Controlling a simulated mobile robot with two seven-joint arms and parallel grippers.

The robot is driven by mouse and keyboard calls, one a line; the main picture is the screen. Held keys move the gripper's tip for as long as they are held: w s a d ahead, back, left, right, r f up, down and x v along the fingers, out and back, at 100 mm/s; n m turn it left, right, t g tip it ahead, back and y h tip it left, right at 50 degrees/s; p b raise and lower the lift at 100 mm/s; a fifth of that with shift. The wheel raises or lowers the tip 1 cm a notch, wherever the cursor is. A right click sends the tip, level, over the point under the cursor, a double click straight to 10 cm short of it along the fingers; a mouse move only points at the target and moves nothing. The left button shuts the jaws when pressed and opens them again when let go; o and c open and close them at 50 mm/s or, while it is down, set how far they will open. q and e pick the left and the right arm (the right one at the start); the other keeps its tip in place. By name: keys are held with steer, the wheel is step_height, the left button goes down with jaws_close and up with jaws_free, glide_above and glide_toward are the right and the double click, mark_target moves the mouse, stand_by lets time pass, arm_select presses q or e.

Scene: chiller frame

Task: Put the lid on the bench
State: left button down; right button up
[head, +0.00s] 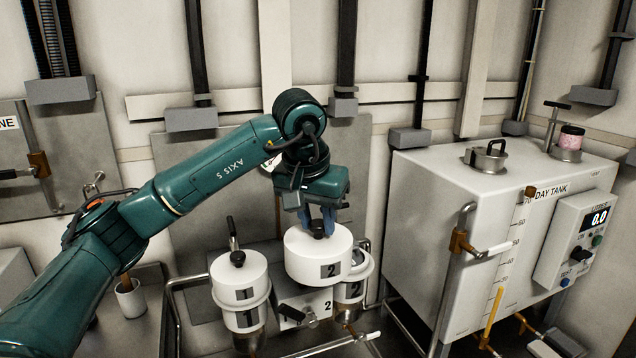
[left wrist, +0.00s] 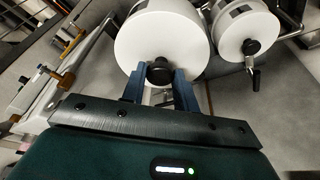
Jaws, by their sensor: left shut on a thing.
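A white round lid (head: 312,254) with a black knob and the label 2 hangs from my left gripper (head: 318,222), whose blue fingers are shut on the knob. The lid is in front of and above the white canister 2 (head: 349,290), covering part of it; I cannot tell the exact gap. In the left wrist view the lid (left wrist: 158,36) fills the upper middle, with its knob between the fingers (left wrist: 160,82). A grey surface (head: 118,335) at lower left, partly behind my arm, looks like the bench. My right gripper is not in view.
Canister 1 (head: 241,310) stands left of canister 2 with its own knobbed lid (head: 238,272) on. Pipe rails surround both. A small white cup (head: 130,299) stands on the grey surface. The day tank (head: 440,220) stands at right.

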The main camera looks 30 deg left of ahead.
arm_select(q)
steer(key=s+d+f, duration=0.2)
steer(key=s+f, duration=0.3)
steer(key=f, duration=0.5)
steer(key=s+d+f, duration=0.2)
steer(key=s+f, duration=0.4)
steer(key=f, duration=0.4)
steer(key=s+d+f, duration=0.2)
steer(key=s+f, duration=0.3)
steer(key=f, duration=0.6)
steer(key=shift+s+d+m, duration=0.3)
steer(key=shift+s+d, duration=0.1)
steer(key=shift+a, duration=0.1)
